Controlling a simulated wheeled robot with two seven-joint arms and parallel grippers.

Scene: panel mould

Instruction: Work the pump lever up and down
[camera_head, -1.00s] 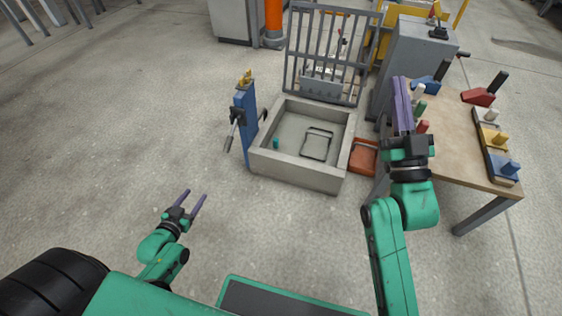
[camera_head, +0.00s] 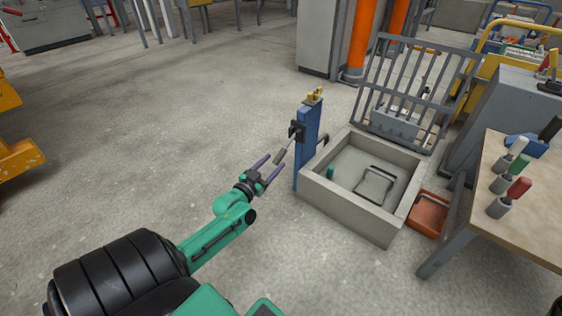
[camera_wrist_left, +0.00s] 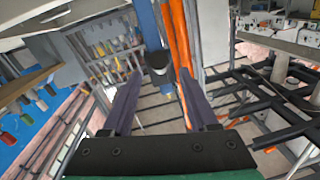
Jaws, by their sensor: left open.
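The pump is a blue upright post (camera_head: 308,145) with brass fittings on top, beside a grey basin (camera_head: 352,212). Its lever (camera_head: 281,156) slopes down to the left from a dark pivot on the post and ends in a dark grip. My left gripper (camera_head: 275,161) is open, with its purple fingertips close to the grip. In the left wrist view the dark round end of the lever grip (camera_wrist_left: 158,68) shows between the open fingers (camera_wrist_left: 160,78), with gaps at both sides. The exact depth between fingers and grip is hard to tell. My right gripper is out of view.
The basin holds a small green item (camera_head: 331,172) and a dark wire frame (camera_head: 375,185). A barred grate (camera_head: 415,85) stands behind it, an orange-red container (camera_head: 428,213) and a workbench (camera_head: 530,205) to its right. The floor left of the post is clear.

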